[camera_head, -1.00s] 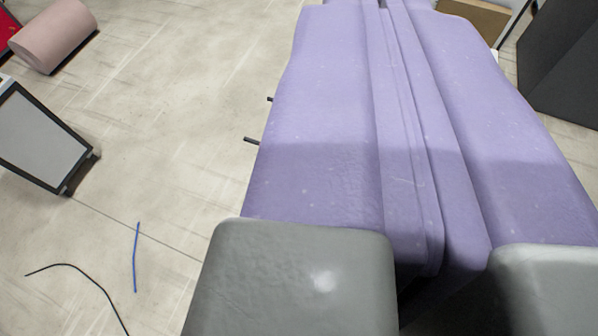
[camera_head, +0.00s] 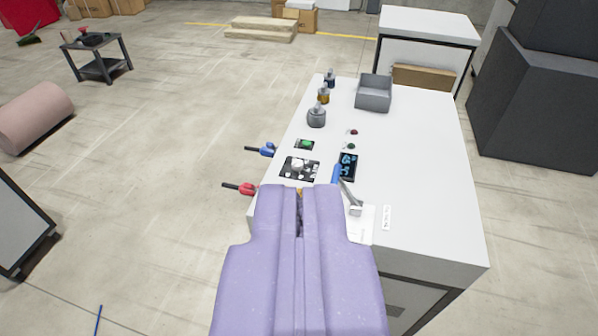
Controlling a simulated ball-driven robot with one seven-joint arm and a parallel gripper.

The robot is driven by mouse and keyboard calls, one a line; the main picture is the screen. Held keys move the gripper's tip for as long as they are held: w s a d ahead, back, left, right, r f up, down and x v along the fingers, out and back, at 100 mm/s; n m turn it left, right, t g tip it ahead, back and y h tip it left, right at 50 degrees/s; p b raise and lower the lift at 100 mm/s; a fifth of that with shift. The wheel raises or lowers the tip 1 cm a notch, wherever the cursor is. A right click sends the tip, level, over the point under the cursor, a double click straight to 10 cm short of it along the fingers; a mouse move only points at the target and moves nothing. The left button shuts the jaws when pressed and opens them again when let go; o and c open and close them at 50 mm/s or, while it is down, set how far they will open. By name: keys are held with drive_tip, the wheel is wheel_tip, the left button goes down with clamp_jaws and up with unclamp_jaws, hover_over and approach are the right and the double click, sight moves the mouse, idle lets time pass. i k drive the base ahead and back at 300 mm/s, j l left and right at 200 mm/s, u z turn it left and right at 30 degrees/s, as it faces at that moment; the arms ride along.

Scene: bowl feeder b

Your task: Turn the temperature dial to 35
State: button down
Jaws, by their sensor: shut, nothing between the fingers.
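My purple gripper (camera_head: 300,192) reaches up from the bottom of the view, its two fingers closed together with nothing seen between them. Its tip overlaps the near left part of a white machine top (camera_head: 425,150). Just beyond the tip lies a dark panel with pale round shapes (camera_head: 300,168). Right of it is a dark display with blue marks (camera_head: 348,165). A grey knob-like piece (camera_head: 316,118) stands farther back. I cannot tell which piece is the temperature dial, and no number can be read. The gripper hides part of the near left top.
Blue (camera_head: 267,149) and red (camera_head: 247,189) handles stick out from the left edge. Small bottles (camera_head: 323,96) and a grey bin (camera_head: 374,92) stand at the back. Open floor (camera_head: 150,190) lies left.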

sight(297, 166)
drive_tip(key=i+l, duration=0.1)
drive_tip(key=i, duration=0.7)
drive_tip(key=i+u, duration=0.1)
drive_tip(key=i, duration=0.7)
